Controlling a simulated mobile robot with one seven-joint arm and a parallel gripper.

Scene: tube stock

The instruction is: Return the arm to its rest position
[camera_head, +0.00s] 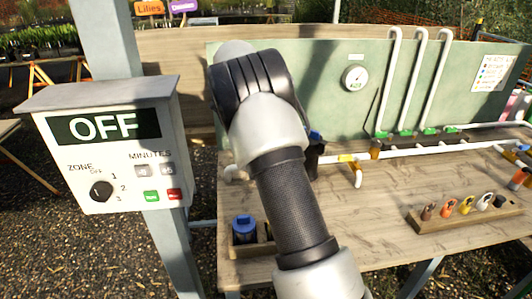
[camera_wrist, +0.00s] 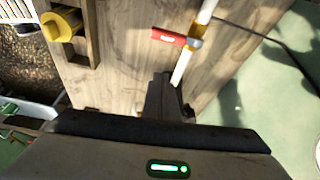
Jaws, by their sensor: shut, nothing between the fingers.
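My arm (camera_head: 290,200) rises from the bottom of the head view and bends at a dark elbow joint in front of the green panel. In the wrist view my gripper (camera_wrist: 168,98) points down over the wooden bench (camera_wrist: 125,60). Its dark fingers are together with nothing held, close beside a white pipe in the picture. Whether they touch the pipe cannot be told. In the head view the arm covers part of the bench and panel, and the fingers cannot be clearly made out.
A control box (camera_head: 105,150) reading OFF stands left of my arm. White pipes (camera_head: 420,80) and a gauge (camera_head: 355,77) are on the panel. A rack (camera_head: 470,217) with several coloured pieces stands right. A red handle (camera_wrist: 168,36) and yellow-ended cylinder (camera_wrist: 60,24) show in the wrist view.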

